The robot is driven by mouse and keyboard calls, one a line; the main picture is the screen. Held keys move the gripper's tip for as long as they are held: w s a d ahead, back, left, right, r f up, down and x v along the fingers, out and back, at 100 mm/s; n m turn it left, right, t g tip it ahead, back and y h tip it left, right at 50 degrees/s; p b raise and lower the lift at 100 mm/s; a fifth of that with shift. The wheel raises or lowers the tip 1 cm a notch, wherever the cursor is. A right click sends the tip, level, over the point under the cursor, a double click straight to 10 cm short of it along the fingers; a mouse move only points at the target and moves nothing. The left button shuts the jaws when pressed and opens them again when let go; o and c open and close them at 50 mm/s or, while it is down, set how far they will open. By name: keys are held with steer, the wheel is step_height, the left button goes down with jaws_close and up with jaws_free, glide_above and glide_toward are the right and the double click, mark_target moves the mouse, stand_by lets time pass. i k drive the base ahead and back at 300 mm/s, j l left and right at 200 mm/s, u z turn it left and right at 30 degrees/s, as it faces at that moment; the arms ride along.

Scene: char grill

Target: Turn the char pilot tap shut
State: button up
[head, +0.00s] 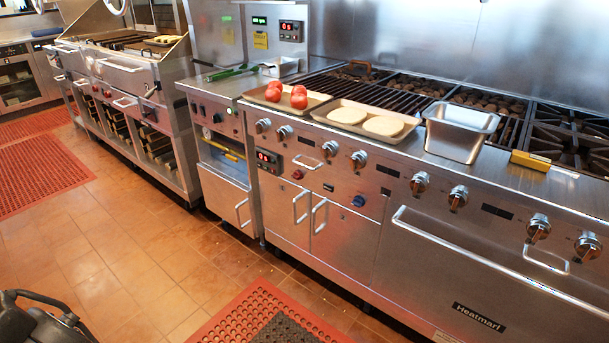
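The char grill's dark bar grate (345,92) lies behind two trays on the steel range. Its front panel carries several silver knobs, such as one at the left (263,126) and one further right (358,159). A small red knob (297,174) and a blue knob (357,200) sit lower on the front. I cannot tell which of these is the pilot tap, or its setting. A black part of my arm or gripper (42,318) shows at the lower left corner, far from the panel. Its fingertips cannot be made out.
Tomatoes (299,97) and pale round patties (384,126) lie on trays at the range's front edge. A steel pan (458,130) stands to their right. Door handles (318,215) stick out below the knobs. Tiled floor (150,270) and a red mat (240,312) lie clear in front.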

mark_target(298, 174)
steer(key=i+j+u, duration=0.25)
steer(key=i, duration=0.2)
steer(key=i+u, duration=0.2)
steer(key=i, duration=0.25)
